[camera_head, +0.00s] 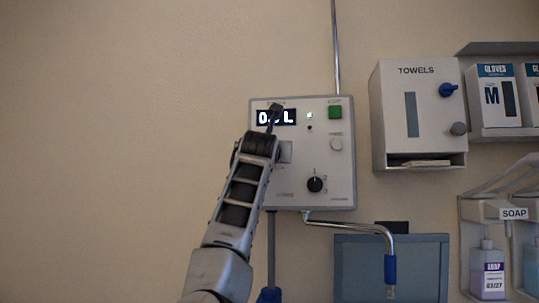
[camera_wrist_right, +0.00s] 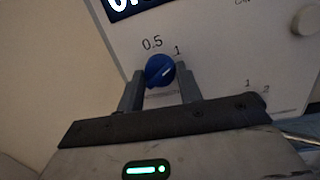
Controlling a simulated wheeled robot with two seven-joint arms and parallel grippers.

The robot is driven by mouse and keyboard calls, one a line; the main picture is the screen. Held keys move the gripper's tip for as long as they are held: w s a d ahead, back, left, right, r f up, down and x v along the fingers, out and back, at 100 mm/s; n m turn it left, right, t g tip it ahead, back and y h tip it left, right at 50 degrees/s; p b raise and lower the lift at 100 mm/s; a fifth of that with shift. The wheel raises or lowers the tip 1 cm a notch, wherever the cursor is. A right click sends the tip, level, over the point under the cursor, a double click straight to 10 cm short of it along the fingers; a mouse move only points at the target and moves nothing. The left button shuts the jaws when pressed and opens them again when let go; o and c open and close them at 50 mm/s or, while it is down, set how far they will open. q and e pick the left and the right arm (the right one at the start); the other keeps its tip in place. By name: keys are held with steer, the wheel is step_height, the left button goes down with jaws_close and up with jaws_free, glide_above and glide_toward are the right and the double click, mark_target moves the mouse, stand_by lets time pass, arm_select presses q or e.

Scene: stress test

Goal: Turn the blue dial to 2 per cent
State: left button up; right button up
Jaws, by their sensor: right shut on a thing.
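The blue dial (camera_wrist_right: 160,70) is on the front of a pale wall unit (camera_head: 325,165), below its display (camera_head: 290,117). My right gripper (camera_wrist_right: 159,82) is shut on the dial, one finger on each side. The dial's white pointer mark slants up and right, between the printed 0.5 and 1, closer to the 1. Other scale marks are hidden behind the gripper. In the head view my right gripper (camera_head: 269,125) covers the dial and part of the display, which shows a 0 and an L. My left gripper is not in view.
The unit also has a black dial (camera_head: 315,184), a green button (camera_head: 335,112) and a round pale button (camera_head: 335,144). A bent metal pipe (camera_head: 350,224) runs below. The left wall is bare.

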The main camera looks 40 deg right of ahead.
arm_select(q)
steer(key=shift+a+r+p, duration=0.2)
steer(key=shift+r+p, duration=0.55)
steer(key=shift+p, duration=0.95)
arm_select(e)
steer(key=shift+w+a+m+g+h, duration=0.1)
steer(key=shift+m+g+h, duration=0.35)
steer(key=shift+m, duration=2.9)
steer(key=shift+w+m+g+h, duration=0.1)
steer(key=shift+m+g+h, duration=0.3)
steer(key=shift+m, duration=2.95)
steer(key=shift+f, duration=0.1)
steer(key=o, duration=1)
steer(key=shift+s, duration=0.1)
steer(key=shift+c, duration=0.2)
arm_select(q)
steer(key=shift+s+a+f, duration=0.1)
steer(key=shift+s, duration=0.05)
